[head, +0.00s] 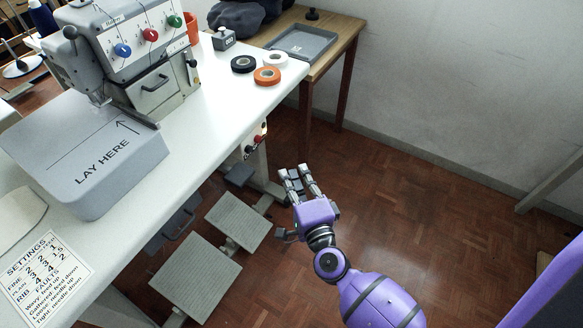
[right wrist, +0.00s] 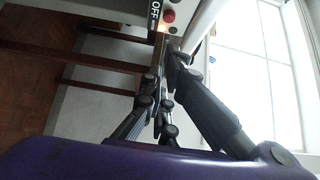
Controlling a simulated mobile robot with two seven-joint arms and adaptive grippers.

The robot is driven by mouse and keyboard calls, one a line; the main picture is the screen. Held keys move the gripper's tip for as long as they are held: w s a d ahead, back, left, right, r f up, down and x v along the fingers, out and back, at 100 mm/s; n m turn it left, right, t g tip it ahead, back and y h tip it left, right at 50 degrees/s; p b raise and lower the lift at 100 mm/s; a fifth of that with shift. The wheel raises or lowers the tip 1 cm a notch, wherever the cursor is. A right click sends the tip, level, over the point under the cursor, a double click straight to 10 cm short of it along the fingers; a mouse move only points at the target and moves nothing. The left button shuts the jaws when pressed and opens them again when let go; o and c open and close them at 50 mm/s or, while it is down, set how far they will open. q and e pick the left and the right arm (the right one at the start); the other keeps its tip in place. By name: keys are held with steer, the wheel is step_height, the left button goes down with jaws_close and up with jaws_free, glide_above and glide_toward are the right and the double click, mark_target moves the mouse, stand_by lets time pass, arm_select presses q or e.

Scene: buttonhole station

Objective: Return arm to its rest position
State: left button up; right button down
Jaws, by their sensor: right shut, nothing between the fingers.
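My right gripper (head: 300,182) is on a purple arm that comes in from the lower right in the head view. It hangs over the brown floor, to the right of the white table's edge and apart from it. Its fingers are shut and hold nothing. In the right wrist view the gripper's dark fingers (right wrist: 165,95) come together near the table's underside. My left gripper is not in view.
The white table (head: 195,130) carries a buttonhole machine (head: 130,50), a grey LAY HERE block (head: 85,150), a settings card (head: 45,270) and several tape rolls. Grey pedals (head: 195,275) stand below. A wooden side table (head: 340,40) holds a grey tray (head: 300,42). Floor at right is clear.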

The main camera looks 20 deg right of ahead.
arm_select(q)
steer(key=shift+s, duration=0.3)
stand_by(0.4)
